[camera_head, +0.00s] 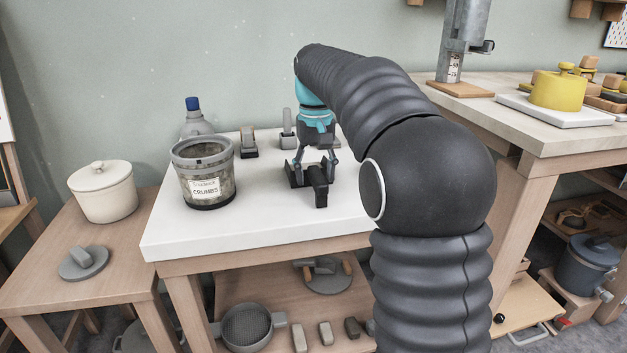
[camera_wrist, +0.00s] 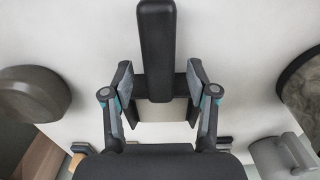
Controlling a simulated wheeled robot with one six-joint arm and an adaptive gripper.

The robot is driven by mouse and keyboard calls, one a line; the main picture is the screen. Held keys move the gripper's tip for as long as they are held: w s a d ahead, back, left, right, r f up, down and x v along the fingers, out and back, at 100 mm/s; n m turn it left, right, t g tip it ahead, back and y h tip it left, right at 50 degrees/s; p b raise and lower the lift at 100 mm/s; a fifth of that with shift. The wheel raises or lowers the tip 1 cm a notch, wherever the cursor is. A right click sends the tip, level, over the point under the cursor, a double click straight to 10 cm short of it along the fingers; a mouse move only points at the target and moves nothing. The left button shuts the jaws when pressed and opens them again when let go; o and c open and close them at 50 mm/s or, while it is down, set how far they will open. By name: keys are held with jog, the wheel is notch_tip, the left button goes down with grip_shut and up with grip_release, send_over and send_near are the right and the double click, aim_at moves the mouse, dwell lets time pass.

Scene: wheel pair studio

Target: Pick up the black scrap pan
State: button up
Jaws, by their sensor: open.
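The black scrap pan (camera_head: 320,188) lies on the white tabletop below my gripper, partly hidden by it in the head view. In the wrist view a long black bar, which looks like its handle (camera_wrist: 157,45), runs from the top edge down between the fingers. My gripper (camera_head: 312,164) points down over the pan. It is open, with one finger on each side of the bar and a visible gap at both sides in the wrist view (camera_wrist: 160,82). I cannot tell how far the fingertips reach down beside it.
A crumbs bucket (camera_head: 206,165) stands left of my gripper, with a blue-capped bottle (camera_head: 196,122) behind it. Small dark-grey tools (camera_head: 248,145) stand at the back. A cream pot (camera_head: 103,192) is on the lower left table. The tabletop's front left is clear.

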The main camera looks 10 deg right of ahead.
grip_shut()
jog(key=shift+r, duration=0.1)
jog(key=shift+r, duration=0.5)
jog(key=r, duration=0.2)
jog(key=r+p, duration=0.1)
jog(key=shift+s+d+r, duration=0.2)
jog(key=shift+d+r, duration=0.1)
jog(key=s+d+r, duration=0.6)
jog(key=s+d, duration=0.1)
jog(key=s, duration=0.1)
jog(key=shift+d+r, duration=0.15)
jog(key=shift+d, duration=0.05)
